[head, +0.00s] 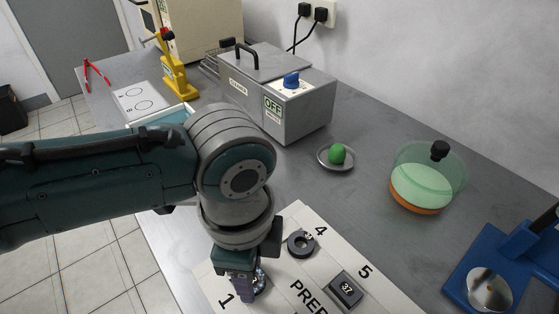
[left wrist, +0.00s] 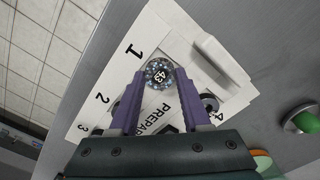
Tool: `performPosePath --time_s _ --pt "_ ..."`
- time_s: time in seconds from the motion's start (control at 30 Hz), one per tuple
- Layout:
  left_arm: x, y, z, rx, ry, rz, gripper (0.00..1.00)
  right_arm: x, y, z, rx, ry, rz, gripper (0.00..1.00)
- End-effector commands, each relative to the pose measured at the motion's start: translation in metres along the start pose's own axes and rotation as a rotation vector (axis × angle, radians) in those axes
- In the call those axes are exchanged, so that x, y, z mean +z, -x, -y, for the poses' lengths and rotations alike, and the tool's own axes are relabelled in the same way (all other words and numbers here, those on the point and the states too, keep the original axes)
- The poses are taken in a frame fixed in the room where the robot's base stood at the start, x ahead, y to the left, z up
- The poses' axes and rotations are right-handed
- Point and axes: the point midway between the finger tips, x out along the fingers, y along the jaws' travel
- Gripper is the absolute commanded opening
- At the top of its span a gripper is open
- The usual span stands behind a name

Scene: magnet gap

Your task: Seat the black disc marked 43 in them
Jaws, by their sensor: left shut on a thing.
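A round disc marked 43 (left wrist: 160,74), dark with a speckled bluish-grey rim, sits between the purple fingertips of my left gripper (left wrist: 162,82) in the left wrist view. My left gripper is shut on it, over the white sheet near the printed 1. In the head view the left gripper (head: 247,286) points down at the sheet, and only a sliver of the disc (head: 261,277) shows beside a finger. I cannot tell whether the disc touches the sheet. My right gripper is not in view.
The white sheet (head: 298,213) also holds a black ring (head: 301,243) by the 4 and a black block marked 37 (head: 346,289). A grey cleaner box (head: 300,118), a green ball on a dish (head: 337,154), a green-lidded bowl (head: 415,190) and a blue stand (head: 490,258) stand around.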

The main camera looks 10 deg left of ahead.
Motion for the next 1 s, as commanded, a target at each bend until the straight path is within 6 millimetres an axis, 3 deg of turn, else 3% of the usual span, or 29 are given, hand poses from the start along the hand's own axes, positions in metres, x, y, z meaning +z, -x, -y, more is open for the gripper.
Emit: performPosePath --time_s 0.93,0.97,1.0 --pt "-0.0001 -0.0040 0.0000 0.000 0.000 0.000 0.00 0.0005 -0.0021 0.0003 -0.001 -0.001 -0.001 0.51" --pt "-0.0001 -0.0038 0.0001 0.000 0.000 0.000 0.50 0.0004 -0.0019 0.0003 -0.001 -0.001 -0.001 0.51" --pt "-0.0001 -0.0037 0.0001 0.000 0.000 0.000 0.54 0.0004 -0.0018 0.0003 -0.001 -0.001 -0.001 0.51"
